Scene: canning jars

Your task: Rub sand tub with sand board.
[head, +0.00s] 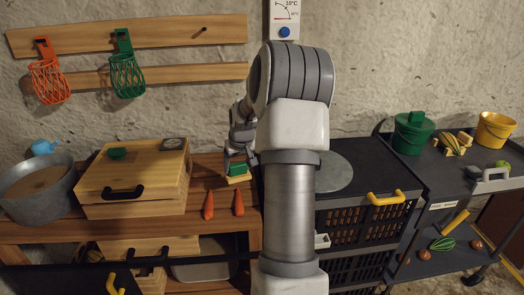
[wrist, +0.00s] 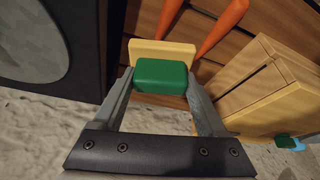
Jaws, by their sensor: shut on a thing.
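My gripper (head: 238,158) is shut on the green handle of the sand board (head: 237,178), a small pale-wood board with a green block on top. In the wrist view the two fingers of my gripper (wrist: 162,88) clasp the sand board (wrist: 161,76) from both sides, with the pale board beyond the green block. It is held over the right part of the wooden table, beside two carrots; whether it touches the table I cannot tell. The sand tub (head: 38,190) appears to be the round grey metal tub with brown fill at the far left, well apart from my gripper.
A wooden box (head: 135,175) with a black handle stands between the tub and the carrots (head: 208,205). A black crate unit (head: 365,225) with a grey disc is right of my arm. A green bucket (head: 411,135) and a yellow bucket (head: 493,132) stand far right.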

